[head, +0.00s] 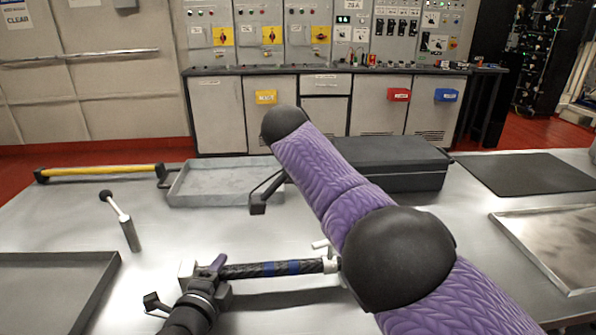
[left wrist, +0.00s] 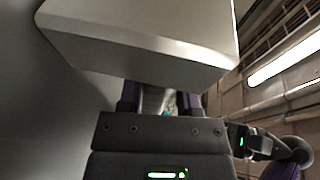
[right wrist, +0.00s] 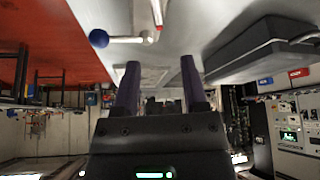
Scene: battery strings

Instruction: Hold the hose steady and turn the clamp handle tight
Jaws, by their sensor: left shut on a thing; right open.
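The hose (head: 275,269), black with a blue band, runs level across the front of the table between pale fittings. My left gripper (head: 222,272) is shut on the hose at its left end, beside a pale metal block (head: 187,272). In the left wrist view this block looms large (left wrist: 140,35) just ahead of the fingers. My right gripper (right wrist: 158,90) is open with nothing between its fingers. A lever with a dark blue ball (right wrist: 98,38) shows ahead of it, apart from the fingers. In the head view my right arm hides the hose's right end; only a pale stub (head: 320,244) shows there.
A shallow tray (head: 215,203), a yellow bar (head: 105,172) and a black case (head: 390,180) lie behind. More trays sit at the left (head: 90,295) and right (head: 520,237). Bare table separates them.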

